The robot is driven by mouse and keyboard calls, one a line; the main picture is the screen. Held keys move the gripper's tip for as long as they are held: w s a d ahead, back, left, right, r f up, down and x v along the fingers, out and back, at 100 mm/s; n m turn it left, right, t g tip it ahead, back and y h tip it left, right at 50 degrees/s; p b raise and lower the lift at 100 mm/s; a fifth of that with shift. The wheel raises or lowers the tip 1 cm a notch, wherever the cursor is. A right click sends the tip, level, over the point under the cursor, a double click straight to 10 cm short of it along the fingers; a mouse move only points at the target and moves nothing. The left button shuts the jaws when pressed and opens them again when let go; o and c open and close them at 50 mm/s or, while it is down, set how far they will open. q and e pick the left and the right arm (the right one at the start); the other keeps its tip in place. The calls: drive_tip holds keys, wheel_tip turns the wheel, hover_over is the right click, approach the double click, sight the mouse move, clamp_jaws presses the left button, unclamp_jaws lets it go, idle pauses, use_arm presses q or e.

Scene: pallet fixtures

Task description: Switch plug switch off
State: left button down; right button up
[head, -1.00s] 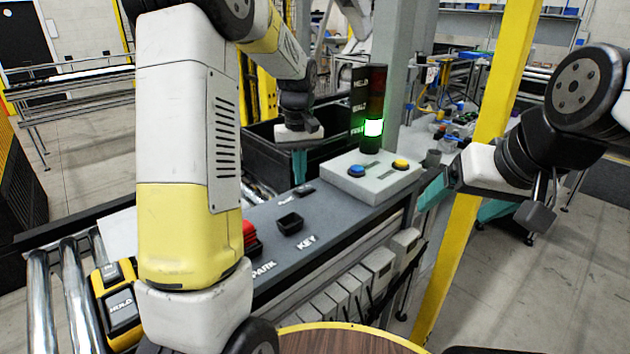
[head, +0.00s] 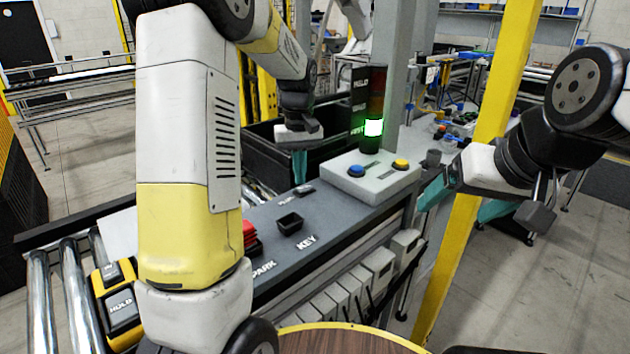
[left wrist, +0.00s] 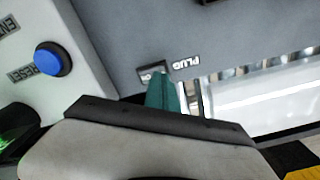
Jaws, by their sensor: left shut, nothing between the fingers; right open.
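The switch's position is too small to read. My right gripper (head: 466,202) is open and empty, off to the right near the yellow post.
A pale box with a blue button (head: 356,171) and a yellow button (head: 401,164) stands right of the switch. Behind it a stack light (head: 373,127) glows green. A yellow post (head: 490,120) stands right.

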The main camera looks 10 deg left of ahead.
sight(300, 188)
use_arm(q)
drive_tip(key=shift+f, duration=0.95)
idle(0.3)
drive_tip(key=shift+r, duration=3.55)
